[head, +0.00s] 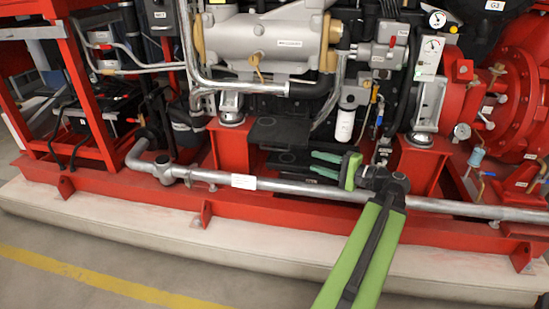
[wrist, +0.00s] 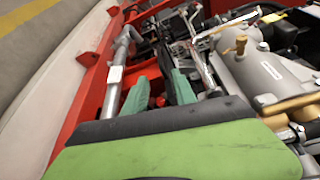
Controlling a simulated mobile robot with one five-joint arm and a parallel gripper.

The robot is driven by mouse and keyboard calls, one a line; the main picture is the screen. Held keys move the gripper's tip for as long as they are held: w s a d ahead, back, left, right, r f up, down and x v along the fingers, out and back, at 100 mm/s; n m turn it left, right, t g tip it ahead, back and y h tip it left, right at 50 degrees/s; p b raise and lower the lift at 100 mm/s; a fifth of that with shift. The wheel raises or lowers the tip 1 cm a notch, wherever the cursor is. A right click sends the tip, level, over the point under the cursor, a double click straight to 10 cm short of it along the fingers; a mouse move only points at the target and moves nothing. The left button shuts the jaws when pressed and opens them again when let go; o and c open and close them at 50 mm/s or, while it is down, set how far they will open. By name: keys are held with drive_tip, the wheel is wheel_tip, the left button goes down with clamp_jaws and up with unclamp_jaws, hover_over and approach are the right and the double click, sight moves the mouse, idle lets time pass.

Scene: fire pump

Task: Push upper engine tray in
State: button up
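The upper engine tray (head: 280,130) is a flat black plate below the engine, left of centre in the head view, and it sticks out toward me. A second, lower black tray (head: 287,160) lies beneath it. My gripper (head: 313,163) has two green fingers pointing left. They are apart with nothing clear between them, near the right end of the lower tray and below the upper one. I cannot tell whether they touch either tray. In the wrist view the fingers (wrist: 158,80) also stand apart, with dark parts beyond them that I cannot tell apart.
A grey pipe (head: 270,185) runs along the red base frame (head: 130,207) in front of the trays, under my arm. Red brackets (head: 232,147) stand on both sides. A white filter (head: 345,125) hangs above the gripper. The floor in front (head: 60,270) is clear.

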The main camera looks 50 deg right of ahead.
sight(278, 150)
drive_tip(key=w+a, duration=0.1)
drive_tip(key=w, duration=0.4)
drive_tip(key=w+a+f+b, duration=0.1)
drive_tip(key=w, duration=0.5)
drive_tip(key=w+a, duration=0.1)
drive_tip(key=w, duration=0.5)
drive_tip(key=shift+w+f, duration=0.2)
drive_tip(key=shift+c, duration=0.2)
clamp_jaws()
idle(0.4)
